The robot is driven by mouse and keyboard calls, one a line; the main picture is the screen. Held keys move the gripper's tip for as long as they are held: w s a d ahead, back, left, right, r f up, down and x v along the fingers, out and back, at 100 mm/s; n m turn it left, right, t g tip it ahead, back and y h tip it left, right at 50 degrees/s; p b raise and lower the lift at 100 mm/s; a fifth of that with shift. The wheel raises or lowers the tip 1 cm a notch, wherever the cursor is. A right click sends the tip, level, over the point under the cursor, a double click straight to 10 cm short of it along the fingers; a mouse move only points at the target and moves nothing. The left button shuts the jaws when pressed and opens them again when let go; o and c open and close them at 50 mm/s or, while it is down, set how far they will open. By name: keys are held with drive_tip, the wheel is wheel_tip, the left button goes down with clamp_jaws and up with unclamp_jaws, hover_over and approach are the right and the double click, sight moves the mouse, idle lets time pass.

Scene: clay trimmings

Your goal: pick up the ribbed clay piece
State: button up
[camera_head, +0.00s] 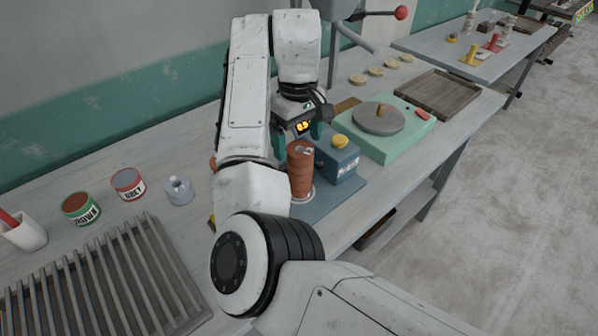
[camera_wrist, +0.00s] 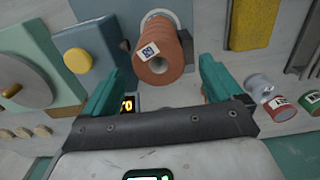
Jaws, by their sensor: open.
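The ribbed clay piece (camera_head: 301,170) is a reddish-brown ridged cylinder with a small printed label on its end. It stands upright on a pale round disc on a blue-grey base. In the wrist view the ribbed clay piece (camera_wrist: 168,55) is seen end-on, ahead of and between the fingers. My gripper (camera_head: 306,125) is above and behind it in the head view. In the wrist view my gripper (camera_wrist: 160,88) has its two teal fingers spread wide, with nothing between the tips. I cannot tell the exact gap to the clay.
A blue box (camera_head: 338,162) with a yellow knob stands close right of the clay. A green wheel unit (camera_head: 393,147) is farther right. Tins, one a green-labelled can (camera_head: 81,208), and a slatted rack (camera_head: 110,275) are at left. A red-knobbed lever (camera_head: 401,12) is behind.

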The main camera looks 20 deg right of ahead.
sight(300, 152)
drive_tip(key=shift+s+d+f+p, duration=0.1)
drive_tip(key=shift+f+p, duration=0.1)
drive_tip(key=shift+f, duration=0.65)
drive_tip(key=shift+s+a+f+p, duration=0.1)
drive_tip(key=shift+f+p, duration=0.05)
drive_tip(key=shift+f, duration=0.75)
drive_tip(key=shift+s+d+f+p, duration=0.1)
drive_tip(key=shift+f+p, duration=0.1)
drive_tip(key=shift+f, duration=0.65)
drive_tip(key=c, duration=1.7)
drive_tip(key=shift+r, duration=0.1)
clamp_jaws()
drive_tip(key=shift+r, duration=0.1)
drive_tip(key=shift+r, duration=0.6)
drive_tip(key=s+a+r, duration=0.2)
drive_tip(key=s+r, duration=0.9)
drive_tip(key=s, duration=0.2)
drive_tip(key=shift+s+a+r+p, duration=0.25)
drive_tip(key=shift+s+a+p, duration=0.05)
drive_tip(key=shift+s+p, duration=0.05)
